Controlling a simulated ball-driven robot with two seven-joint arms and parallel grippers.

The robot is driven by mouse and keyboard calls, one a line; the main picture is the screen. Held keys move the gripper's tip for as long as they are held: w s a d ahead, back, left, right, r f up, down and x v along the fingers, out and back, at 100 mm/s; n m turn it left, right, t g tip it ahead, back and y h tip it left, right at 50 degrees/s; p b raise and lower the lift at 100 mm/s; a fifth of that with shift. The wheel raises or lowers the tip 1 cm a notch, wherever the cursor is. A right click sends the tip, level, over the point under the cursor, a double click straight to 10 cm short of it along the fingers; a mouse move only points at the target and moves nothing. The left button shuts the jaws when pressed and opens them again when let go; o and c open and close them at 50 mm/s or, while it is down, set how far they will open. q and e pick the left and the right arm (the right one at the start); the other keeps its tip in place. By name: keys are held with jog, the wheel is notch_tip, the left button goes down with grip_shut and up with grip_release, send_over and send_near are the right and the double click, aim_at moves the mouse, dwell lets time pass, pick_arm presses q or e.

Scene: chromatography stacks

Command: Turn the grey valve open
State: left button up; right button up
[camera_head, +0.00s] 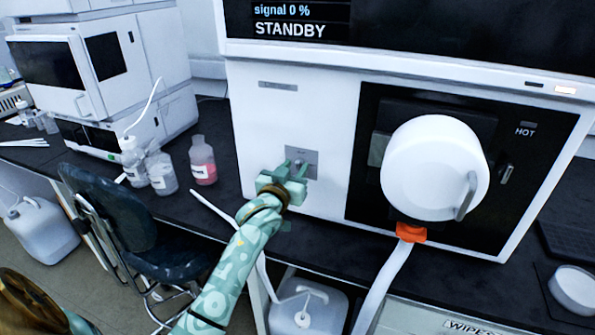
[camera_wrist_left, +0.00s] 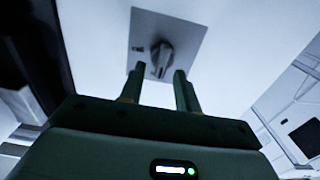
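The grey valve is a small knob (camera_wrist_left: 161,58) on a square grey plate (camera_head: 309,157) on the white front panel of the instrument. The plate also shows in the left wrist view (camera_wrist_left: 188,35). My left gripper (camera_head: 294,168) is in front of the plate and hides most of the knob in the head view. In the left wrist view its two fingers (camera_wrist_left: 158,72) are apart, with the knob showing between and just beyond their tips. The gripper is open; whether a finger touches the knob I cannot tell. My right gripper is not in view.
A large white round part (camera_head: 430,165) with a handle sticks out right of the valve, beside a "HOT" label. A red-filled bottle (camera_head: 203,165) and clear bottles (camera_head: 160,175) stand on the dark bench to the left. A dark chair (camera_head: 120,215) stands below.

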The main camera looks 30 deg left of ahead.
pick_arm(q)
jog(key=shift+w+a, duration=0.1)
jog(key=shift+w, duration=0.45)
jog(key=c, duration=0.6)
jog(key=shift+c, duration=0.2)
